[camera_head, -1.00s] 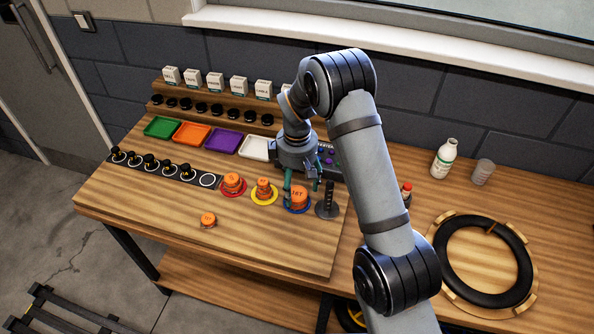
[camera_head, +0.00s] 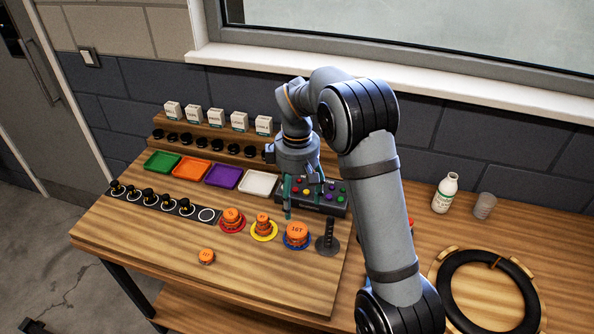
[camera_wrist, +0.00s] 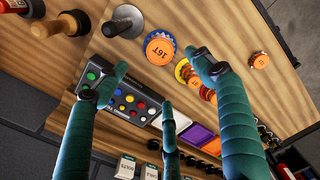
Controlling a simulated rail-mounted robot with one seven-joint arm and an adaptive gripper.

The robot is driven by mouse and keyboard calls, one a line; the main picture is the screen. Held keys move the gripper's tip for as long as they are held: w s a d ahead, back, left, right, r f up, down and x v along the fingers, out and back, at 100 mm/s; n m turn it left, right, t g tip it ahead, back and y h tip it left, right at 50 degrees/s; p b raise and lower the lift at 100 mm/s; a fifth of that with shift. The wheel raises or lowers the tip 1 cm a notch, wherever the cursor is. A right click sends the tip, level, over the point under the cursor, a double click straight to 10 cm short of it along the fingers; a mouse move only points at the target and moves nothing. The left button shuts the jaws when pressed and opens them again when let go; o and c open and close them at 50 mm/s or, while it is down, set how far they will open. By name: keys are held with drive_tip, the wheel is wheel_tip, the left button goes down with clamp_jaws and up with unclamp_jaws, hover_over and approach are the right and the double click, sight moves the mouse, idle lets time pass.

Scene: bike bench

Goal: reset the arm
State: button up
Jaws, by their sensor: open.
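My gripper (camera_head: 303,198) is open and empty, its fingers pointing down over the bench in front of the button box (camera_head: 320,194). In the wrist view, three teal fingers of my gripper (camera_wrist: 161,80) are spread, with nothing between them. An orange stack marked 16T (camera_head: 296,229) sits on a blue ring, just beyond the fingertips; it also shows in the wrist view (camera_wrist: 160,48). My arm comes in from the lower right and hides part of the bench.
Orange stacks stand on a red ring (camera_head: 231,228) and a yellow ring (camera_head: 264,230). A loose orange piece (camera_head: 206,256) lies at the front. A black post (camera_head: 327,240), a white bottle (camera_head: 445,193), a cup (camera_head: 484,206) and a tyre (camera_head: 490,290) are to the right.

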sight(296, 228)
wheel_tip(296, 228, down, 12)
drive_tip(key=shift+r+p, duration=0.2)
drive_tip(key=shift+p, duration=0.55)
drive_tip(key=shift+w+r, duration=0.1)
drive_tip(key=shift+w+r+b, duration=0.1)
drive_tip(key=shift+r+b, duration=0.25)
drive_tip(key=shift+b, duration=0.15)
drive_tip(key=shift+r, duration=1.1)
drive_tip(key=shift+s, duration=0.25)
